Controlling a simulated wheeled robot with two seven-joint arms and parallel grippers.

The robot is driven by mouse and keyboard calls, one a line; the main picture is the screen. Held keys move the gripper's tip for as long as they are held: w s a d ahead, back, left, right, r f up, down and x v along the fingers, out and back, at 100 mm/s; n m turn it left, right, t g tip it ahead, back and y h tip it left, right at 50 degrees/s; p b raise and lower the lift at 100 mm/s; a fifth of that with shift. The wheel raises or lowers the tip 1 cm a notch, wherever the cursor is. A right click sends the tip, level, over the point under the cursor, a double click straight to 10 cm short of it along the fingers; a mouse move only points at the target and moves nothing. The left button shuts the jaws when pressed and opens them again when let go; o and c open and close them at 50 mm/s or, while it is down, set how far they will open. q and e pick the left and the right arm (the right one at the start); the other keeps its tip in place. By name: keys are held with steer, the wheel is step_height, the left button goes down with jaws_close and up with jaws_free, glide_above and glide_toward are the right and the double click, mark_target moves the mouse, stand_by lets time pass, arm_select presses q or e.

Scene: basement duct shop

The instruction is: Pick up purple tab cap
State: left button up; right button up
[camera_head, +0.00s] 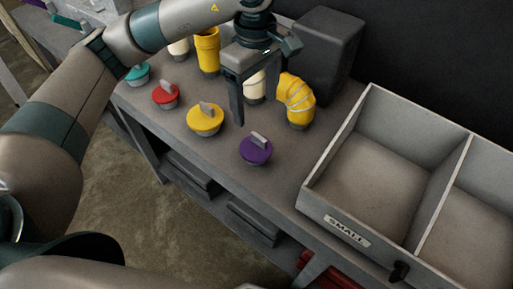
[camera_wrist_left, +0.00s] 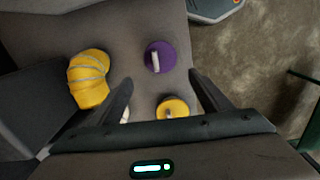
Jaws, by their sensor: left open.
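The purple tab cap (camera_head: 255,150) sits on the grey bench top near its front edge, with a pale tab standing up across its top. It also shows in the left wrist view (camera_wrist_left: 160,57), ahead of the fingertips. My left gripper (camera_head: 256,98) is open above the bench, behind the purple cap and apart from it. In the wrist view its two fingers (camera_wrist_left: 160,82) are spread wide with nothing held between them. My right gripper is not in view.
A yellow tab cap (camera_head: 205,120), a red one (camera_head: 165,96) and a teal one (camera_head: 137,75) line the bench to the left. A yellow elbow (camera_head: 297,102) stands close behind the purple cap. A divided bin labelled SMALL (camera_head: 345,231) stands at right.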

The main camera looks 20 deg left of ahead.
arm_select(q)
steer(key=shift+f, duration=0.15)
steer(key=p, duration=0.2)
glide_above(256, 147)
step_height(256, 147, down, 4)
step_height(256, 147, down, 7)
steer(key=shift+a+f+p, duration=0.1)
steer(key=shift+p, duration=0.85)
steer(key=shift+f, duration=0.35)
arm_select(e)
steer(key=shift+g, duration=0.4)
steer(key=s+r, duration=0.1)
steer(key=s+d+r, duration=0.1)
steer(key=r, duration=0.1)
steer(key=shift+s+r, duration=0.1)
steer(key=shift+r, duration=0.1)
arm_select(q)
steer(key=shift+w, duration=0.1)
